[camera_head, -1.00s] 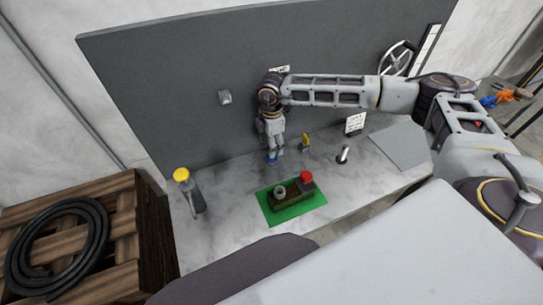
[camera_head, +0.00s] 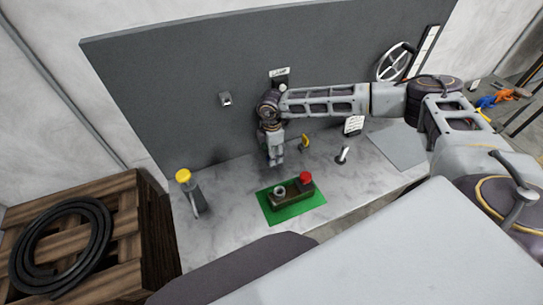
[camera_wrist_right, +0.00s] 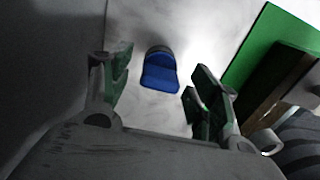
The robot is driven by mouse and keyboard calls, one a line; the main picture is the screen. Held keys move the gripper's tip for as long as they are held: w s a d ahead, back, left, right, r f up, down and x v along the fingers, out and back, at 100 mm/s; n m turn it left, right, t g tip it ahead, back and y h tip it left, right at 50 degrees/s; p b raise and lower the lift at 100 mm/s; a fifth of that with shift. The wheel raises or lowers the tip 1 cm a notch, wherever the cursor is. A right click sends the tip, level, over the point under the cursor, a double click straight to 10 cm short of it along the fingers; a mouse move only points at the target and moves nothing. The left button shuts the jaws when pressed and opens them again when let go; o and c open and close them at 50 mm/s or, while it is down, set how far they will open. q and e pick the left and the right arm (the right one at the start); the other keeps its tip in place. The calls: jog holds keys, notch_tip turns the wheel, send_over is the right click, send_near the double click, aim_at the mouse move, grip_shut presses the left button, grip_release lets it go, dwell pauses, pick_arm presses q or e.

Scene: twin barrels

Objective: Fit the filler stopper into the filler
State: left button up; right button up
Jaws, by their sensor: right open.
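The blue filler stopper (camera_wrist_right: 160,74), with a dark grey end, is on the pale marbled worktop in the right wrist view. In the head view it is hidden behind my right gripper (camera_head: 275,161). That gripper points down, close above the worktop. Its fingers (camera_wrist_right: 160,68) are spread, one on each side of the stopper in the picture, with visible gaps. The filler looks to be the grey ring (camera_head: 280,190) on the dark block (camera_head: 292,196), on a green mat (camera_head: 316,203). My left gripper is not in view.
A red button (camera_head: 305,177) sits on the same block. A yellow-topped post (camera_head: 184,177) stands left, a yellow hook-shaped piece (camera_head: 304,142) and a small lever (camera_head: 343,154) right. A grey panel (camera_head: 170,90) rises behind.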

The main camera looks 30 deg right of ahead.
jog(key=shift+c, duration=0.4)
jog(key=c, duration=1)
jog(key=shift+c, duration=0.2)
notch_tip(320, 180, up, 18)
jog(key=b, duration=0.3)
jog(key=shift+f, duration=0.15)
dwell(0.3)
